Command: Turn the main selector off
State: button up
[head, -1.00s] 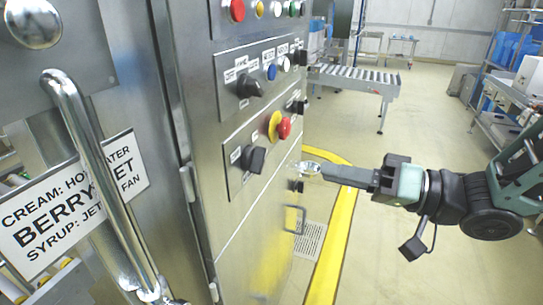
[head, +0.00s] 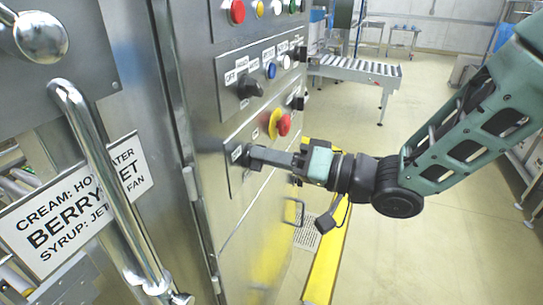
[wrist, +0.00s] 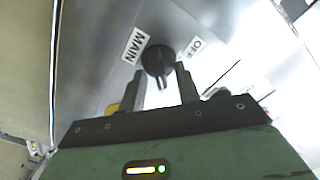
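The main selector is a black rotary knob (wrist: 158,58) on the steel cabinet's lower panel. In the wrist view it sits beside the MAIN label (wrist: 134,46) and the OFF label (wrist: 195,48). Its grip bar points down in that picture, toward my gripper. My gripper (wrist: 160,82) is open, with one finger on each side of the knob. Small gaps seem to show; contact is unclear. In the head view my gripper (head: 252,158) reaches the lower panel and partly hides the knob.
A red emergency button (head: 284,125) with a yellow collar sticks out just above my gripper. Another black selector (head: 249,86) is on the panel above. A door handle (head: 110,185) stands out at left. A cabinet handle (head: 294,212) is lower right. Open floor lies right.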

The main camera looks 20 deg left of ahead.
grip_shut()
jog(key=shift+f+n+b, duration=0.1)
jog(key=shift+n+b, duration=0.3)
jog(key=shift+b, duration=0.05)
jog(key=n+b, duration=1.7)
jog(key=shift+s, duration=0.35)
jog(key=shift+n, duration=0.3)
grip_release()
